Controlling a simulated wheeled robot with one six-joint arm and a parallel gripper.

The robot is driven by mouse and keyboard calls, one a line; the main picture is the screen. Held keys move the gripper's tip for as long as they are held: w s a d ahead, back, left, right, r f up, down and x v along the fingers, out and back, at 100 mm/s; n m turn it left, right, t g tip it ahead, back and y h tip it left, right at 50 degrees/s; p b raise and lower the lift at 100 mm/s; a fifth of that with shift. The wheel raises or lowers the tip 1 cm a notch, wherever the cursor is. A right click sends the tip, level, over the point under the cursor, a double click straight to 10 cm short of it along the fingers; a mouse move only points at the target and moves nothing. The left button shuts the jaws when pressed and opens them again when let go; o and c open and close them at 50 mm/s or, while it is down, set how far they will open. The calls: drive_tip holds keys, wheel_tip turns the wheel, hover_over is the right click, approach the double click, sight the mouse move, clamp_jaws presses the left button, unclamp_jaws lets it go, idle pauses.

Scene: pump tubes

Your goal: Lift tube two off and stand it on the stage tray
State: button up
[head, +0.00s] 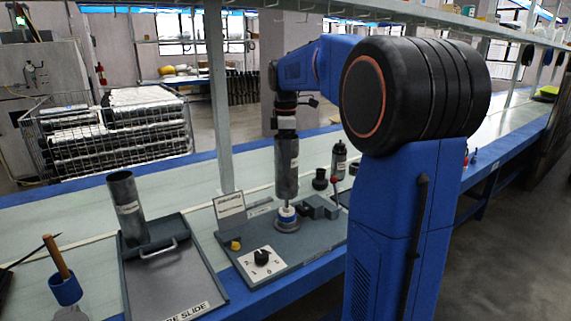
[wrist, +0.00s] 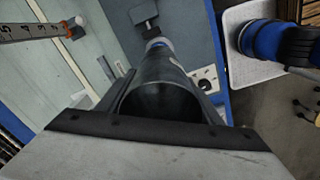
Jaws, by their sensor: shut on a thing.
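My gripper (head: 286,128) is shut on the upper part of a grey tube (head: 287,168) and holds it upright over the fixture board (head: 310,255). In the wrist view the tube's dark open mouth (wrist: 162,102) faces me between the fingers. A dark grey tray (head: 165,285) with a handle and a partly readable "SLIDE" label lies left of the board.
The board carries a black dial (head: 262,257), a yellow knob (head: 235,245), a red-topped lever (head: 335,183) and a sign (head: 229,204). A dark bottle (head: 339,160) stands behind. A blue cup (head: 65,289) with a wooden handle is at far left. The tray's front is clear.

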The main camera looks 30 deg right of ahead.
wheel_tip(320, 180, up, 8)
drive_tip(key=shift+r, duration=0.25)
idle(1.5)
idle(0.4)
